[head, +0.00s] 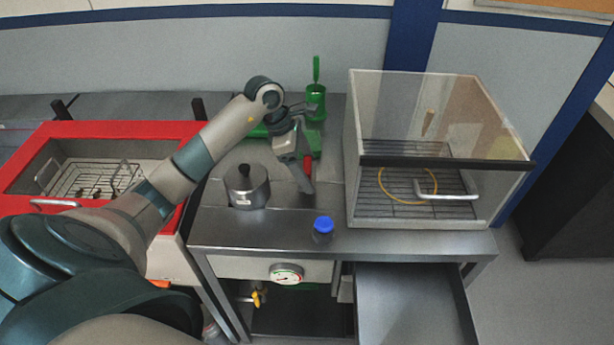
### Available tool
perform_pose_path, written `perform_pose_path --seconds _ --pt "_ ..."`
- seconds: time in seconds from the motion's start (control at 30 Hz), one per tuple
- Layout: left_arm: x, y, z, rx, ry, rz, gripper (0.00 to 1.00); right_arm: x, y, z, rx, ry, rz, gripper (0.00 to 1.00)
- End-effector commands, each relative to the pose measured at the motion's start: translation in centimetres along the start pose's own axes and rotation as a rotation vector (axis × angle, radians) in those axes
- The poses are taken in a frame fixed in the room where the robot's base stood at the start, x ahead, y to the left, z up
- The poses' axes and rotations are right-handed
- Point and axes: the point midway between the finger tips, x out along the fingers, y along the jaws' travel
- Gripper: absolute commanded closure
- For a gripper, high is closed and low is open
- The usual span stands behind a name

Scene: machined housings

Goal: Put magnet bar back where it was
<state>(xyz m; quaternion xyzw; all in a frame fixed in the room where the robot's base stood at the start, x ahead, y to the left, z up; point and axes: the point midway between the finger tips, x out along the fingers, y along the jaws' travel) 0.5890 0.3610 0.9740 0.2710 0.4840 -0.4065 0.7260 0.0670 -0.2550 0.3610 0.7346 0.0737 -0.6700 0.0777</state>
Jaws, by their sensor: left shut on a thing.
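My left gripper (304,176) reaches over the back of the steel bench, pointing down and toward the front. It is shut on a small red piece (308,163), which I take to be the magnet bar; the fingers hide part of it. The gripper is right of the lidded metal pot (246,187) and left of the clear-fronted case. I cannot tell whether the held piece touches the bench. My right gripper is not in view.
A green holder with an upright handle (316,98) stands behind the gripper. A blue-capped jar (323,228) is near the bench's front edge. The clear case (440,125) fills the right side. A red-rimmed bath (130,130) is at left. A drawer (410,300) is open below.

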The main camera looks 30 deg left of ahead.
Motion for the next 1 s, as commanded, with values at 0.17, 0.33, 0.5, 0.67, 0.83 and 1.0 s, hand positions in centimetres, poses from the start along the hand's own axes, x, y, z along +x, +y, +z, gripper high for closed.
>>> perform_pose_path --seconds 0.17,0.33,0.5,0.67,0.83,1.0 --pt "1.6 -0.1 -0.6 -0.004 -0.001 -0.005 0.43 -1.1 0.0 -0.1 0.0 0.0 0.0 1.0" --pt "3.0 -0.1 -1.2 -0.001 -0.001 -0.002 0.43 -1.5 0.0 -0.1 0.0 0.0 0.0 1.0" --pt "3.2 0.0 -1.3 0.0 0.0 0.0 0.43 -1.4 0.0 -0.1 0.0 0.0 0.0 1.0" --pt "3.3 0.0 -1.4 0.0 0.0 0.0 0.43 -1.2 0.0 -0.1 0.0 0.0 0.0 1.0" --pt "3.4 -0.1 -1.4 0.0 0.0 -0.001 0.05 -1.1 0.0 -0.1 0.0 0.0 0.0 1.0" --pt "3.4 -0.1 -1.4 0.0 0.0 -0.001 0.03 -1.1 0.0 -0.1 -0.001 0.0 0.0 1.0"
